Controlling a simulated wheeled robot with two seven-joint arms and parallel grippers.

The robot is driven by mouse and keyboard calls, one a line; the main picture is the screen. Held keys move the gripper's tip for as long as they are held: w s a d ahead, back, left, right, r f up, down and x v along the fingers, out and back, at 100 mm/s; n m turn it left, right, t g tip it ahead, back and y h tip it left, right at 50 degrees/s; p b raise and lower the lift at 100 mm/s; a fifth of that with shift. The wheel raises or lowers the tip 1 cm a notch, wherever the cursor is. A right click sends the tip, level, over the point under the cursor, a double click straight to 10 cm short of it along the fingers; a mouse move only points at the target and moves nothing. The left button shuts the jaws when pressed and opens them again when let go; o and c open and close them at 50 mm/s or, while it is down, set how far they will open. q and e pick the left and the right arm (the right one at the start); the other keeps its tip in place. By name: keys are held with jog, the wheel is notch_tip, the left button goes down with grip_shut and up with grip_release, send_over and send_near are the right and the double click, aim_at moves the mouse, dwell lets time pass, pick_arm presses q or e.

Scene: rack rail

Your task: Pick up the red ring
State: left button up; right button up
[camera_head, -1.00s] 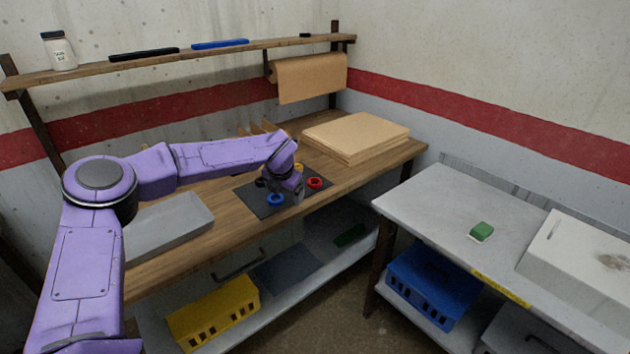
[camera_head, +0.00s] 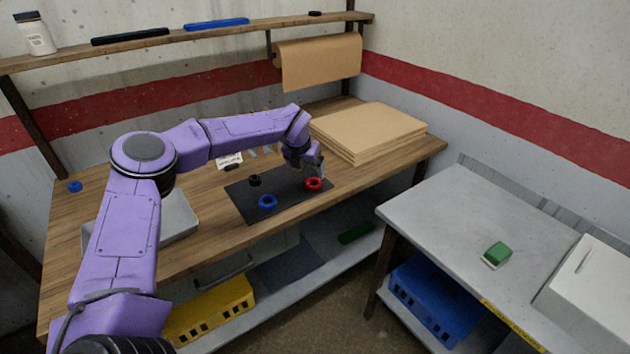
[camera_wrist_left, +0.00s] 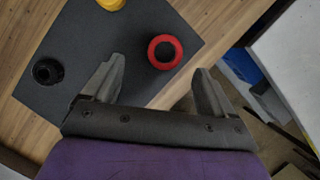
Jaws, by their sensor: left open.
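The red ring (camera_head: 313,184) lies on the dark mat (camera_head: 240,201) near its right end, on the wooden workbench. It also shows in the left wrist view (camera_wrist_left: 165,51), ahead of and between the two fingertips. My left gripper (camera_head: 316,168) is just above and beside the ring in the head view. In the wrist view its fingers (camera_wrist_left: 158,78) are spread apart with nothing between them. The ring appears apart from the fingers. My right gripper is not in view.
A blue ring (camera_head: 267,202) and a black ring (camera_head: 254,180) lie on the mat. A yellow ring (camera_wrist_left: 111,3) shows at the wrist view's top edge. A grey tray (camera_head: 180,219) stands left; stacked boards (camera_head: 370,128) lie behind right.

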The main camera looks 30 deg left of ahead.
aim_at(314, 182)
pick_arm(q)
jog(key=x, duration=0.1)
jog(key=p+x, duration=0.1)
jog(key=x, duration=0.1)
jog(key=d+p+x, duration=0.1)
jog(key=x, duration=0.1)
jog(key=shift+w+a+f, duration=0.1)
jog(key=shift+w+f, duration=0.25)
jog(key=shift+f, duration=0.3)
jog(key=c, duration=1.1)
jog(key=shift+c, duration=0.2)
jog(key=shift+r, duration=0.1)
